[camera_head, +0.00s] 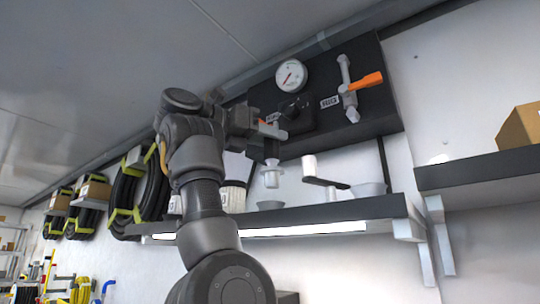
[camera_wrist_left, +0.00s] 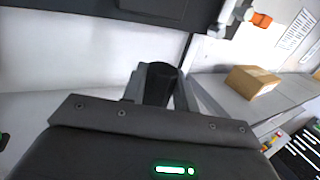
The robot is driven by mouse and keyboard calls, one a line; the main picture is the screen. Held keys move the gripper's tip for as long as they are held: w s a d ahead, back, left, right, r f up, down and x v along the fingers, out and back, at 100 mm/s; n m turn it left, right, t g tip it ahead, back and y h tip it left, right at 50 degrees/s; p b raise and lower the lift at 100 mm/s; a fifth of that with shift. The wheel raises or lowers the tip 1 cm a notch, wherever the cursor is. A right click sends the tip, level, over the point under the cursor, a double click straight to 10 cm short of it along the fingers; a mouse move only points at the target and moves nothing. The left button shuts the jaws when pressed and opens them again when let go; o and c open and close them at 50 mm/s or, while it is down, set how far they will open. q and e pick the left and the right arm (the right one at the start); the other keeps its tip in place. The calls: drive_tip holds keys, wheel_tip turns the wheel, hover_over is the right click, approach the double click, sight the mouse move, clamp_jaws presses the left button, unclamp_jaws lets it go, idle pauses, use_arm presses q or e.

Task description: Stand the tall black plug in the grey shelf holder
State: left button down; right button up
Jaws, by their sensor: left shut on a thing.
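My left gripper (camera_head: 268,130) is raised in front of the dark wall panel, above the shelf. It is shut on the tall black plug, whose dark part (camera_head: 271,149) hangs below the fingers. In the left wrist view the plug's black rounded end (camera_wrist_left: 160,82) shows between the two grey fingers. A pale grey piece (camera_head: 271,177) is directly below the dark part; I cannot tell whether it belongs to the plug. Two grey cup-like holders stand on the shelf: a small one (camera_head: 270,205) below the gripper and a larger one (camera_head: 370,189) farther right. My right gripper is not in view.
The panel (camera_head: 373,128) bears a gauge (camera_head: 290,76) and an orange-handled valve (camera_head: 366,81). A cardboard box (camera_head: 520,127) sits on the right shelf.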

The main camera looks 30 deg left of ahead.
sight(270, 161)
use_arm(q)
drive_tip(key=f, duration=0.2)
drive_tip(key=w+f, duration=0.1)
drive_tip(key=shift+a+f, duration=0.1)
drive_tip(key=shift+f, duration=0.25)
drive_tip(key=shift+s, duration=0.25)
drive_tip(key=c, duration=1.2)
unclamp_jaws()
drive_tip(key=shift+w, duration=0.1)
drive_tip(key=shift+o, duration=0.6)
